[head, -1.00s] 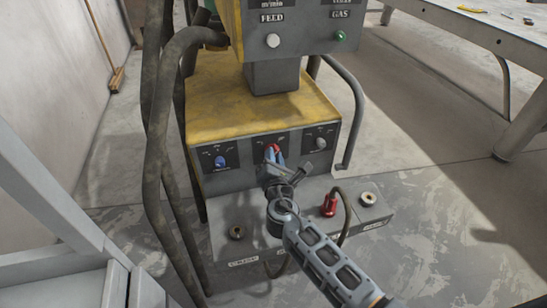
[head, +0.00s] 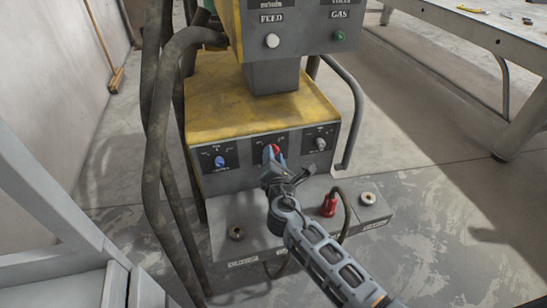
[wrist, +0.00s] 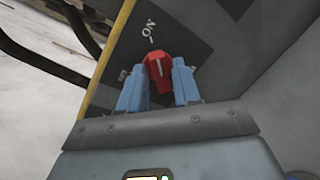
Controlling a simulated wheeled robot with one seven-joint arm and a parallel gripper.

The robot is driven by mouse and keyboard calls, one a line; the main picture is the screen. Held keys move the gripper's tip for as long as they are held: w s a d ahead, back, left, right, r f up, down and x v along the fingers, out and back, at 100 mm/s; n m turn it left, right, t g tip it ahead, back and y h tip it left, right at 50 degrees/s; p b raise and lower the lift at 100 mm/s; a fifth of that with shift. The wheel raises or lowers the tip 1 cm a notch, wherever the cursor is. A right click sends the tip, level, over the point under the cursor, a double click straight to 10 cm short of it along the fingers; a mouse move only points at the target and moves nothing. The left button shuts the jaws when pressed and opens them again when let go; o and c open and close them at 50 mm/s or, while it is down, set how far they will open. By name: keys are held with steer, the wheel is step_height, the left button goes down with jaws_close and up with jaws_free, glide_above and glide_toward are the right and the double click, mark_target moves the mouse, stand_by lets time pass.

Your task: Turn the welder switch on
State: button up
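The welder switch is a red knob on the middle dark panel of the welder's front. In the wrist view the red switch (wrist: 160,72) stands between my two blue fingers, its pale mark pointing up, roughly toward the "ON" lettering. In the head view the switch (head: 270,151) is partly hidden by my gripper (head: 274,156). The welder (head: 213,109) has a yellow top and a grey front.
A blue knob (head: 219,161) sits on the left panel and a grey knob (head: 320,143) on the right panel. A red plug (head: 329,205) with a cable stands on the lower ledge. Thick hoses (head: 160,120) hang at the left. A metal table (head: 470,45) is at the upper right.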

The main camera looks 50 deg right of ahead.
steer(key=shift+o, duration=0.9)
steer(key=f+v, duration=0.1)
steer(key=v, duration=0.6)
steer(key=shift+s+a+r, duration=0.25)
steer(key=shift+a+r, duration=0.05)
steer(key=shift+r, duration=0.25)
